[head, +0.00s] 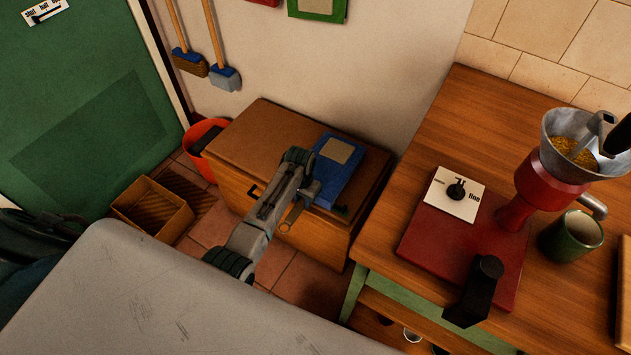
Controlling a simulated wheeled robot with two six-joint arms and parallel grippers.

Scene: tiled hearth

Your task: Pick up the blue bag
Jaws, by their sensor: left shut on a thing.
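The blue bag (343,160), with a tan label on its upper face, is at the right part of the wooden chest's top (262,135). My left gripper (310,190) is at the bag's near left edge, shut on it. My left arm covers part of the chest's front. I cannot tell whether the bag rests on the chest or is just clear of it. My right gripper does not show.
A wooden counter (400,215) at the right holds a red grinder (465,240) with a hopper (580,140) and a green mug (571,237). An open wooden box (152,207) and an orange bucket (205,130) stand left of the chest. A grey surface (150,300) fills the front.

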